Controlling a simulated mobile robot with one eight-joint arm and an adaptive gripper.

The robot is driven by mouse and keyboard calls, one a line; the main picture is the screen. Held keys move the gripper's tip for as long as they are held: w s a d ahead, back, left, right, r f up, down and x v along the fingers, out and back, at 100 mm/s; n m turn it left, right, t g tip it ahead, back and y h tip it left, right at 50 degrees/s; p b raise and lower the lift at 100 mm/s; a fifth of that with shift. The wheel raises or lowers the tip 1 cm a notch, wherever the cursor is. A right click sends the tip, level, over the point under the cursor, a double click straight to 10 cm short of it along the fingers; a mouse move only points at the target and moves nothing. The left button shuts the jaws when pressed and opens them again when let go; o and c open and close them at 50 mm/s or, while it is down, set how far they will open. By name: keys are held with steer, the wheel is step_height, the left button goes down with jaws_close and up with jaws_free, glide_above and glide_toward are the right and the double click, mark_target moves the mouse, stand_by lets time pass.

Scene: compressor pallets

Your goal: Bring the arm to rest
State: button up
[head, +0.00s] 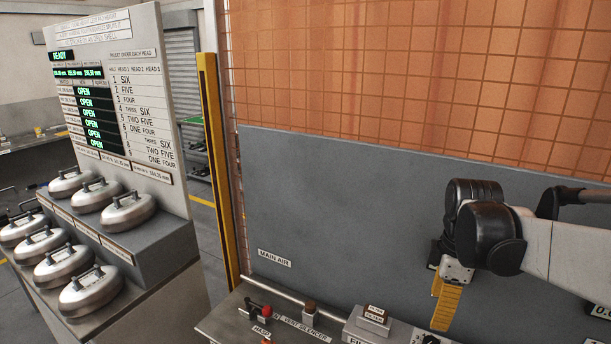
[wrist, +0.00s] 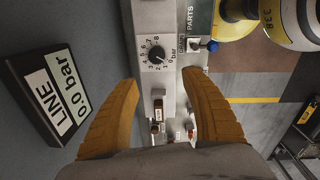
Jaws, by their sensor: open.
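My arm comes in from the right in the head view, with a white link and black joints. My gripper (head: 446,302) has yellow fingers and points down over the bench by the grey panel. In the wrist view my gripper (wrist: 163,95) shows two yellow-orange fingers spread apart, with nothing between them. I cannot tell the exact gap between the fingers and the bench.
The bench (head: 222,318) carries a red knob (head: 267,311) and a filter block (head: 374,315). A grey panel (head: 330,200) and orange mesh (head: 400,70) stand behind. Silver domed shells (head: 90,290) sit on a stand at left.

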steer(key=s+a+r+m+t, duration=0.1)
steer(key=s+a+m+t, duration=0.5)
steer(key=s+a+m, duration=0.4)
steer(key=a+m, duration=0.2)
steer(key=shift+m+t, duration=0.3)
steer(key=shift+m, duration=0.1)
